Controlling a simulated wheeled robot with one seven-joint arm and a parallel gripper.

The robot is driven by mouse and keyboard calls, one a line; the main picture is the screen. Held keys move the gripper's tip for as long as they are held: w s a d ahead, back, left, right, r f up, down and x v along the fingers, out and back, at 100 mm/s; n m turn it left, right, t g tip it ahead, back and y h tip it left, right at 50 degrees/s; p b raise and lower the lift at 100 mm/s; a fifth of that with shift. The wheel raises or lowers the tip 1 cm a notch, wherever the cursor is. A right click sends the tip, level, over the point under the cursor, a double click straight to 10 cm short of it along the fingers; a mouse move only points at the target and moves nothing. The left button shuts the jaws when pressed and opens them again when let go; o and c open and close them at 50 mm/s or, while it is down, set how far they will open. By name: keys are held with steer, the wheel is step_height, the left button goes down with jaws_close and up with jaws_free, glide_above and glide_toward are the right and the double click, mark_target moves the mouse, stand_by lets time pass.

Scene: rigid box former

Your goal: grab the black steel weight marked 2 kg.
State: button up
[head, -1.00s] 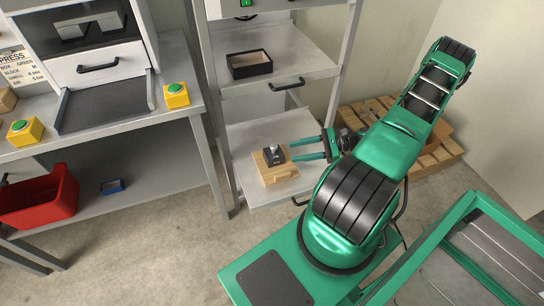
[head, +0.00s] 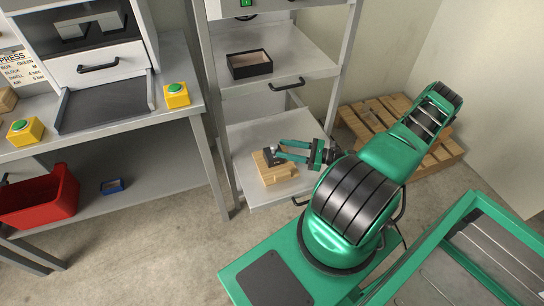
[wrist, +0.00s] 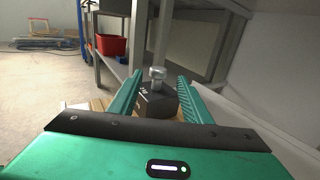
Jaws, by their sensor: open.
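The black steel weight (head: 270,156) sits on a wooden block (head: 262,175) on the lower shelf of the grey rack. In the wrist view the weight (wrist: 157,100) is a dark block with faint white marking, too small to read, and a silver knob on top. My gripper (head: 277,151) is open, with its green fingers reaching over the wooden block to the weight. In the wrist view the fingers (wrist: 160,92) stand on either side of the weight, with a gap visible on the left. Part of the weight is hidden behind a finger in the head view.
An open black box (head: 249,65) stands on the shelf above. The lower shelf (head: 300,128) is bare around the wooden block. A rack post stands to the left. A red bin (head: 38,200) is under the bench, and a wooden pallet (head: 375,112) lies behind my arm.

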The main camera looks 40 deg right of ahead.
mark_target(274, 145)
steer(key=x, duration=0.5)
steer(key=shift+a, duration=0.1)
jaws_close()
stand_by(1.2)
steer(key=shift+r, duration=0.15)
